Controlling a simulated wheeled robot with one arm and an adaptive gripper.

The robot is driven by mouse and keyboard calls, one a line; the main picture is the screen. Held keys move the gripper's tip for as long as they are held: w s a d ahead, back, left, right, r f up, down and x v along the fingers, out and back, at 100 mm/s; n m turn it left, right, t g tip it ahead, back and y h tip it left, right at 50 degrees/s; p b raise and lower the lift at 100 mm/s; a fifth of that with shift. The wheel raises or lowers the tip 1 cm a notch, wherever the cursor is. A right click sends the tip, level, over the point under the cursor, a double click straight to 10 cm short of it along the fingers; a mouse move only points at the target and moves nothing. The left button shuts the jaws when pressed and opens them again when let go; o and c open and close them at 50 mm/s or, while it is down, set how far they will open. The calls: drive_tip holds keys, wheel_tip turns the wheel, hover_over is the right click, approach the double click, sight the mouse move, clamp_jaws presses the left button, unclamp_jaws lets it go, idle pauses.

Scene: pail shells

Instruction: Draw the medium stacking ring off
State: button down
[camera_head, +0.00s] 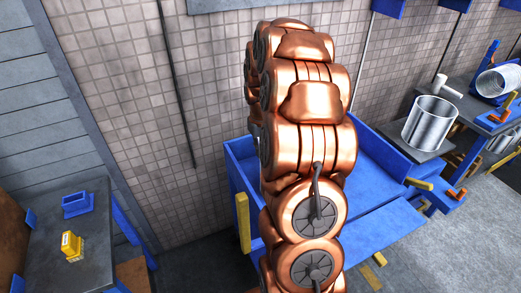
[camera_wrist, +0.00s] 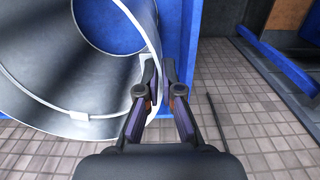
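In the wrist view a large grey metal cylindrical shell (camera_wrist: 60,118) with a pale rim fills the left side, its open mouth tilted in the picture. I cannot tell whether it is the medium stacking ring. My gripper (camera_wrist: 160,68) is at the right side of its rim, one finger on each side of the rim's edge. The fingers are close together, but whether they press on the wall is unclear. In the head view my copper arm hides my gripper and whatever is at it.
A blue bin or bench (camera_head: 383,170) stands behind my arm. Another metal cylinder (camera_head: 430,122) stands on a bench at the right. A dark table (camera_head: 85,225) at the left holds a blue block (camera_head: 77,204) and a yellow part (camera_head: 71,246). A tiled wall is behind.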

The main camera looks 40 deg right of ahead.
drive_tip(key=shift+r, duration=0.2)
idle(0.3)
drive_tip(key=shift+r, duration=2.1)
